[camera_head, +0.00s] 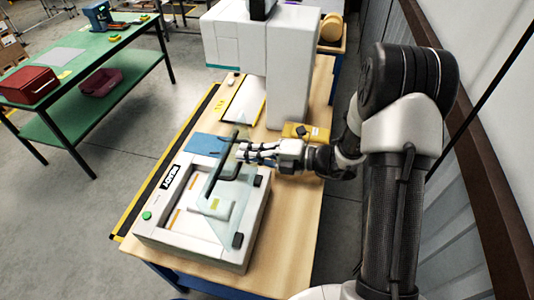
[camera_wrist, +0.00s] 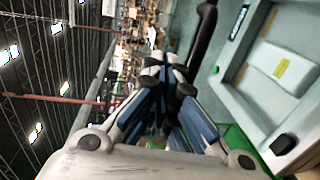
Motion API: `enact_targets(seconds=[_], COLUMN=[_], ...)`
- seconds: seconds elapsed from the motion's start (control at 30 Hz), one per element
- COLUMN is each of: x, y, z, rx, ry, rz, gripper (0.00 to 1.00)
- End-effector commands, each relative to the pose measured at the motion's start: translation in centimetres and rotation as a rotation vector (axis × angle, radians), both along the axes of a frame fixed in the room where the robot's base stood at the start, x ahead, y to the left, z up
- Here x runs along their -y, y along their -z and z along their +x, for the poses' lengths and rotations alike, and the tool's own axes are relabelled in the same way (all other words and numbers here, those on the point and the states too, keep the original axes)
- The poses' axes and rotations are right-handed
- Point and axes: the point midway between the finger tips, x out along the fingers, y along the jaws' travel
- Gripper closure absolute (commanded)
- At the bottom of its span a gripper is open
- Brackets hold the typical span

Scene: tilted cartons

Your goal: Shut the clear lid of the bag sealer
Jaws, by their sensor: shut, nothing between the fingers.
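The bag sealer (camera_head: 150,228) is a pale grey box on the wooden bench in the head view. Its clear lid (camera_head: 236,190) stands raised and tilted, with black hinges on the sealer's right side and a dark handle bar (camera_head: 213,181) along its free edge. My gripper (camera_head: 243,152) is shut and empty, at the lid's far end near the bar; I cannot tell whether it touches. In the wrist view my closed fingers (camera_wrist: 165,70) are beside the dark bar (camera_wrist: 203,38). The sealer's open inside with a white pad (camera_wrist: 283,68) shows at right.
A tall white machine (camera_head: 290,70) stands behind the sealer, with a small yellow box (camera_head: 306,132) near my wrist. A green table (camera_head: 95,70) with a red box (camera_head: 28,85) is at the left across open floor. A wall runs along the right.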

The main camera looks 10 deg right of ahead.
Motion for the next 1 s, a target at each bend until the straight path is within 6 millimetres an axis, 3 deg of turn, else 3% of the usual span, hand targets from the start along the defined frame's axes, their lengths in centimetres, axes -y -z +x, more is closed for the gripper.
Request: enact_targets(seconds=[0.1,0.23,1.0], x=[-1.9,-3.0,-4.4], y=[0.3,0.4,0.1], z=[0.6,1.2,1.7], rx=[0.001,0.001,-0.023], ry=[-0.004,-0.002,-0.003], rz=[0.001,0.0,-0.064], gripper=[1.0,1.0,1.0])
